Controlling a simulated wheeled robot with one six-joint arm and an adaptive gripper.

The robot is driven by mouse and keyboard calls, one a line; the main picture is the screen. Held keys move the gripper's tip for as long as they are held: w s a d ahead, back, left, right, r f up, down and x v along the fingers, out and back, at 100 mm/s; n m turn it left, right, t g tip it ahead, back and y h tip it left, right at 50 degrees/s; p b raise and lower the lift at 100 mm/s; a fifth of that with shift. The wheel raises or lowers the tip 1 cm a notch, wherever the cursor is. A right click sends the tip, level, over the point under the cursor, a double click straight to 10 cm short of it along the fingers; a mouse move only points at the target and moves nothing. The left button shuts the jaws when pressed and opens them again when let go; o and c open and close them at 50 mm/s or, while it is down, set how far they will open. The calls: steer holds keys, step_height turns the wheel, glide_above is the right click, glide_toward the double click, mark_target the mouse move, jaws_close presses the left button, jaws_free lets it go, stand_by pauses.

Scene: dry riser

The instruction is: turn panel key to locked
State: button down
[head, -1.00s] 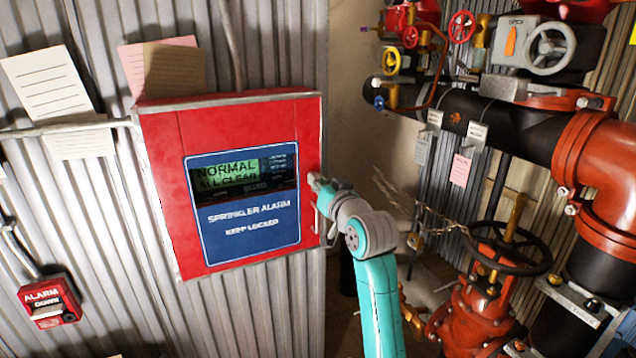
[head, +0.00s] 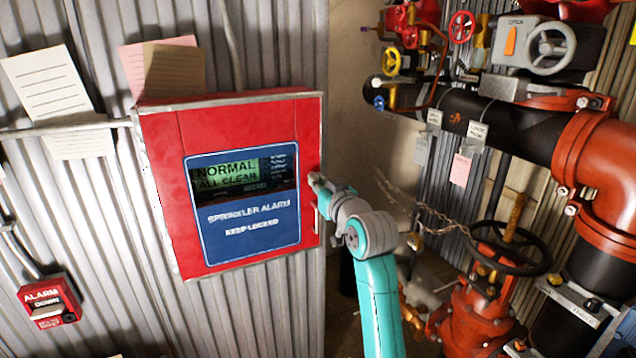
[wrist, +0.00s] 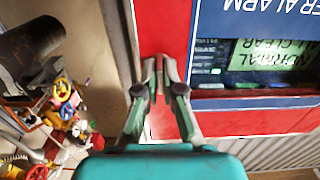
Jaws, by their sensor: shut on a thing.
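The red sprinkler alarm panel (head: 235,279) hangs on the corrugated wall in the head view. Its screen (head: 228,178) reads "NORMAL ALL CLEAR", and the blue plate below says "SPRINKLER ALARM KEEP LOCKED". My gripper (head: 317,184) is at the panel's right edge. In the wrist view the panel (wrist: 240,124) appears upside down, and my gripper's fingertips (wrist: 160,68) come together at its red edge strip. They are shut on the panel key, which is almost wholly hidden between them. I cannot read the key's angle.
A red alarm box (head: 48,302) is on the wall at lower left. Paper notes (head: 48,82) are fixed above and beside the panel. At right stand large pipes (head: 516,128), small coloured valves and a black handwheel (head: 510,248) with a chain.

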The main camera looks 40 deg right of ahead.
steer(key=c, duration=1.3)
jaws_free()
steer(key=v, duration=1.2)
steer(key=s+a+f+y, duration=0.1)
steer(key=s+a+f, duration=0.35)
steer(key=f, duration=0.35)
steer(key=s+a+f+g, duration=0.1)
steer(key=s+a+f, duration=0.3)
steer(key=f, duration=0.5)
steer(key=s+a+f+y, duration=0.1)
steer(key=s+a+f, duration=0.2)
steer(key=a+f, duration=0.4)
steer(key=s+a+f+n+y, duration=0.1)
steer(key=s+a+f, duration=0.1)
steer(key=s, duration=0.7)
steer(key=s+a+f+n+g+y, duration=0.1)
steer(key=s+a+f, duration=0.1)
steer(key=s, duration=0.6)
steer(key=s+a+f+n+y, duration=0.1)
steer(key=s+a+f, duration=0.1)
steer(key=s, duration=0.7)
steer(key=shift+s+a+f+g, duration=0.15)
steer(key=shift+s+a+f, duration=0.05)
steer(key=shift+a, duration=0.2)
steer(key=shift+s+a+f+g, duration=0.15)
steer(key=shift+s+a+f, duration=0.05)
steer(key=shift+a, duration=0.25)
